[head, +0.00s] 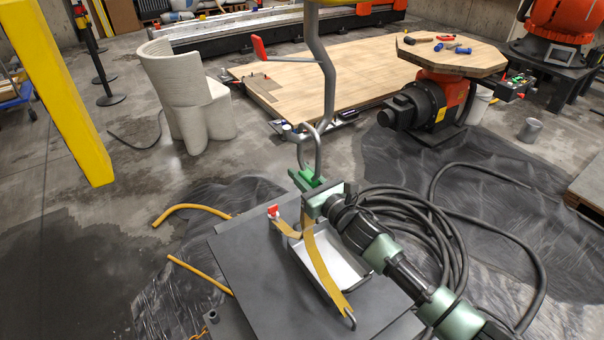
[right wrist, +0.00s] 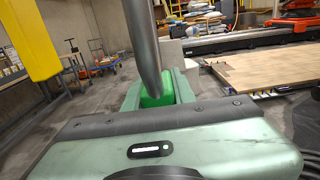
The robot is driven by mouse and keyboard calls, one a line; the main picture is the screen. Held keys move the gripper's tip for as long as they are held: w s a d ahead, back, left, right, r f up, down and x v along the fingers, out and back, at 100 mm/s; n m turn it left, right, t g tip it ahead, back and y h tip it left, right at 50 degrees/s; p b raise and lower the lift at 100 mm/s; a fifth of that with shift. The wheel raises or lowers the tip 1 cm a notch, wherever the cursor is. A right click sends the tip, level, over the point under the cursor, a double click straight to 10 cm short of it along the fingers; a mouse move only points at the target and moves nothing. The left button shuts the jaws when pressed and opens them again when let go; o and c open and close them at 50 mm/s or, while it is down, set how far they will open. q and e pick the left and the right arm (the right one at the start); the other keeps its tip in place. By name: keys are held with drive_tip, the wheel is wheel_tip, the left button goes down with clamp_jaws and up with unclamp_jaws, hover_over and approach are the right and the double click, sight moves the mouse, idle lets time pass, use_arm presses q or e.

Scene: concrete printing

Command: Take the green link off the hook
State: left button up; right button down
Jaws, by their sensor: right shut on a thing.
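A thick grey hook (head: 325,85) hangs down from a yellow part at the top of the head view. Its curved lower end reaches the green link (head: 304,179). My right gripper (head: 314,188) is shut on the green link, just below the hook's bend. In the right wrist view the green link (right wrist: 157,90) sits between my fingers, and the grey hook (right wrist: 146,45) runs down in front of it. Whether the link is still around the hook is hard to tell. Yellow straps (head: 322,268) hang below the gripper. My left gripper is not in view.
A metal tray (head: 372,272) rests on a dark plate (head: 250,285) below the gripper. Black hose coils (head: 455,235) lie to the right. A yellow post (head: 55,80) stands at left. A pale printed chair (head: 185,100) and a wooden platform (head: 350,72) stand farther back.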

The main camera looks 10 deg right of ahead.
sight(301, 156)
drive_tip(key=shift+w+r, duration=0.15)
drive_tip(key=shift+r, duration=0.25)
drive_tip(key=shift+r+p, duration=2.25)
drive_tip(key=shift+r, duration=0.1)
drive_tip(key=s+a, duration=0.2)
drive_tip(key=a, duration=0.4)
drive_tip(key=s+a, duration=0.3)
drive_tip(key=a, duration=0.4)
drive_tip(key=shift+s, duration=0.25)
